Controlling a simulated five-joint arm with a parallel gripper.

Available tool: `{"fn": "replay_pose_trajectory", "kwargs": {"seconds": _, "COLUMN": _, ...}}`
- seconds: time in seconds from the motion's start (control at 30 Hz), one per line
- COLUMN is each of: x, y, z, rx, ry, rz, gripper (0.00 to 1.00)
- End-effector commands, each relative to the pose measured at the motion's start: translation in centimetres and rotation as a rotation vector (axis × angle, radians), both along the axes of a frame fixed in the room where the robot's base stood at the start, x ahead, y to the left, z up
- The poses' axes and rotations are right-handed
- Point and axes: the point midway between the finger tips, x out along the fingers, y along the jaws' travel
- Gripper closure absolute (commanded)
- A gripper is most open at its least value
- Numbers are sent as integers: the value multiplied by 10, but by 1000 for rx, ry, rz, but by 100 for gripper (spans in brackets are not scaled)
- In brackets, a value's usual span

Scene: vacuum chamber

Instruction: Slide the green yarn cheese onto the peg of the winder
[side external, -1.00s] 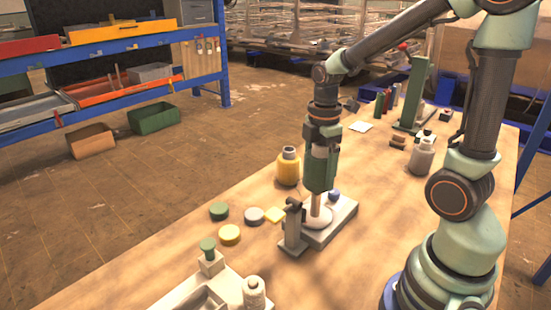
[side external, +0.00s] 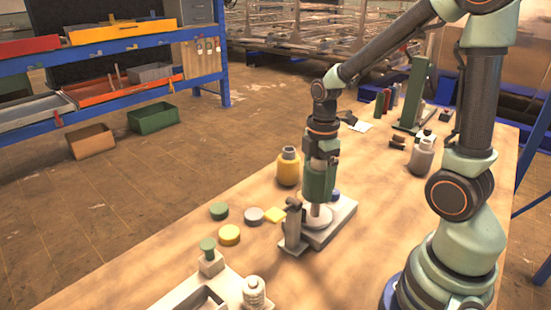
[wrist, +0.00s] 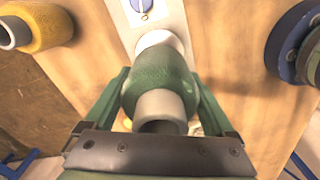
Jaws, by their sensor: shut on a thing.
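The green yarn cheese (wrist: 160,72) is a green wound cylinder on a pale hollow tube, shown in the wrist view. My gripper (wrist: 161,84) is shut on it, one finger along each side. In the side view my gripper (side external: 320,186) holds the cheese (side external: 319,180) upright, just above the round pale plate of the winder (side external: 342,218). A short pale stub shows between the green and the plate. I cannot tell whether it is the peg or the tube end. How far the peg is inside the tube is hidden.
A dark grey upright post (side external: 294,226) stands close left of the cheese, and a blue knob (side external: 335,195) sits on the winder behind. Several round tins and a pale tray (side external: 180,296) lie at left front.

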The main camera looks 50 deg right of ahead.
Motion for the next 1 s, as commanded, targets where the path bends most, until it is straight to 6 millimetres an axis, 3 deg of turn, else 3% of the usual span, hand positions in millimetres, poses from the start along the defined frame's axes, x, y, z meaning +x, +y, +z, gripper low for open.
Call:
{"fn": "replay_pose_trajectory", "kwargs": {"seconds": 0.5, "x": 0, "y": 0, "z": -17, "rx": 0, "ry": 0, "rz": 0, "gripper": 75}}
{"fn": "replay_pose_trajectory", "kwargs": {"seconds": 1.0, "x": 0, "y": 0, "z": -19, "rx": 0, "ry": -1, "rz": 0, "gripper": 75}}
